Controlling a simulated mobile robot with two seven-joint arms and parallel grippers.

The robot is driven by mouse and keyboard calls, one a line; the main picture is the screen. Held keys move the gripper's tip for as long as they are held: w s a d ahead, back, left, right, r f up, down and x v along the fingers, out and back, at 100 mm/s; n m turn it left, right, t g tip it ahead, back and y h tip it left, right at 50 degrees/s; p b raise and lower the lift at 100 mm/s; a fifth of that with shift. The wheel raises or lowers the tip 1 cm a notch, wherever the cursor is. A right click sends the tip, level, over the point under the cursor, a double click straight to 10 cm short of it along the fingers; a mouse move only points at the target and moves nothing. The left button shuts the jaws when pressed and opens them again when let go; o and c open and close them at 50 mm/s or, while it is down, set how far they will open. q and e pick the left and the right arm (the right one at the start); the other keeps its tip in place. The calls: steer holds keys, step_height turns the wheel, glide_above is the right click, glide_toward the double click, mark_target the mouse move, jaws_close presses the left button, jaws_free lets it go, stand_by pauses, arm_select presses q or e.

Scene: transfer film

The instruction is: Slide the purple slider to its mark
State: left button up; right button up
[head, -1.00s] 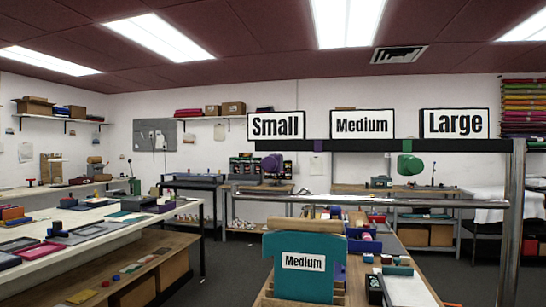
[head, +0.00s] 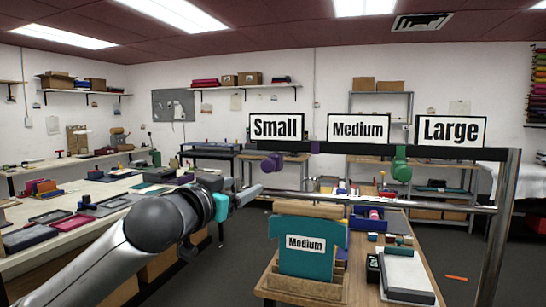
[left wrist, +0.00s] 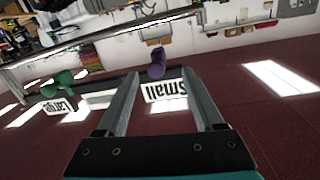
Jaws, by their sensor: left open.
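The purple slider (head: 272,162) is at the left end of a dark rail (head: 350,149), under the Small sign (head: 276,127). A small purple mark (head: 315,147) is on the rail to the right of the slider, near the left edge of the Medium sign (head: 358,128). My left gripper (head: 250,192) is open and empty, below and left of the slider. In the left wrist view, the purple slider (left wrist: 155,62) shows between and just beyond the open fingertips (left wrist: 160,74), with the picture turned over. My right gripper is not in view.
A metal bar (head: 340,200) runs below the rail, joined to a post (head: 498,220) at right. A teal Medium shirt shape (head: 312,244) stands in a wooden holder beneath.

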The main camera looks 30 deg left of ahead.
mark_target(266, 166)
arm_select(q)
steer(key=w+p, duration=0.1)
steer(key=w, duration=0.3)
steer(key=w+r+p, duration=0.1)
steer(key=w+p, duration=0.1)
steer(key=w, duration=0.2)
steer(key=w+r+p, duration=0.1)
steer(key=w+p, duration=0.1)
steer(key=w, duration=0.2)
steer(key=shift+w+a+r, duration=0.1)
steer(key=shift+a+r, duration=0.1)
steer(key=shift+r, duration=0.05)
steer(key=shift+w+a+f+h+p, duration=0.1)
steer(key=shift+w+h+p, duration=0.25)
steer(key=shift+w, duration=0.55)
steer(key=shift+m, duration=0.3)
jaws_close()
stand_by(0.4)
